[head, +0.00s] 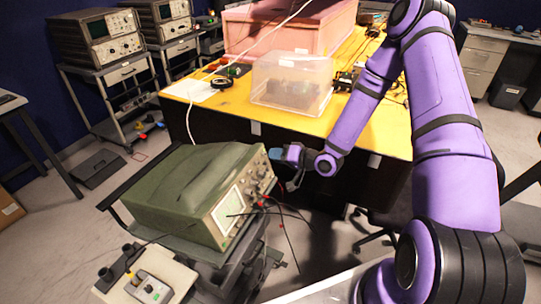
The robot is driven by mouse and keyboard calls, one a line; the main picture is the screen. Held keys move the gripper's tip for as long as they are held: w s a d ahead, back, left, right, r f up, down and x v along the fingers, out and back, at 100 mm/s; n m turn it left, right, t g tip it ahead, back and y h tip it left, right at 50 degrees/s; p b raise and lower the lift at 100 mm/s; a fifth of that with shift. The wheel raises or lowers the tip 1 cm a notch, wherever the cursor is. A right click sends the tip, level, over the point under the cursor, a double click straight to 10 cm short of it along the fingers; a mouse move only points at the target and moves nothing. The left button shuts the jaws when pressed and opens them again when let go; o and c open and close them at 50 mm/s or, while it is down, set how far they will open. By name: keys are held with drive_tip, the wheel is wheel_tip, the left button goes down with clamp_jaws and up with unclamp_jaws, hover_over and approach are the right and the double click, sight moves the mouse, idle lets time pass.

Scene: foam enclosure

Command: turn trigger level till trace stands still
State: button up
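A green oscilloscope (192,191) stands on a dark cart in the lower middle of the head view, its front panel turned to the right. Its pale screen (228,210) is seen at a slant, and the trace on it is too small to make out. Several knobs (257,186) sit on the panel beside the screen; I cannot tell which is the trigger level. My gripper (277,154) is at the panel's upper right edge, close to the knobs. Whether it touches a knob, and whether its fingers are open or shut, is too small to tell.
Thin leads (284,222) hang from the front panel. A yellow table (222,108) behind holds a clear plastic box (291,82) and a pink foam enclosure (283,30). A beige box with a small grey unit (148,287) stands at the lower left. More oscilloscopes (98,37) stand on carts behind.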

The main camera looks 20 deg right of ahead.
sight(264, 154)
drive_tip(key=v, duration=0.7)
drive_tip(key=shift+s+d, duration=0.2)
drive_tip(key=shift+s, duration=0.05)
drive_tip(key=w+a+n, duration=0.2)
drive_tip(key=n, duration=0.5)
drive_tip(key=w+a+f+n, duration=0.1)
drive_tip(key=w+a+n, duration=0.1)
drive_tip(key=n, duration=0.5)
drive_tip(key=w+a+f+n+g, duration=0.1)
drive_tip(key=w+a+n, duration=0.2)
drive_tip(key=n, duration=0.4)
drive_tip(key=shift+w+f, duration=0.25)
drive_tip(key=shift+w, duration=0.15)
drive_tip(key=shift+c, duration=0.4)
clamp_jaws()
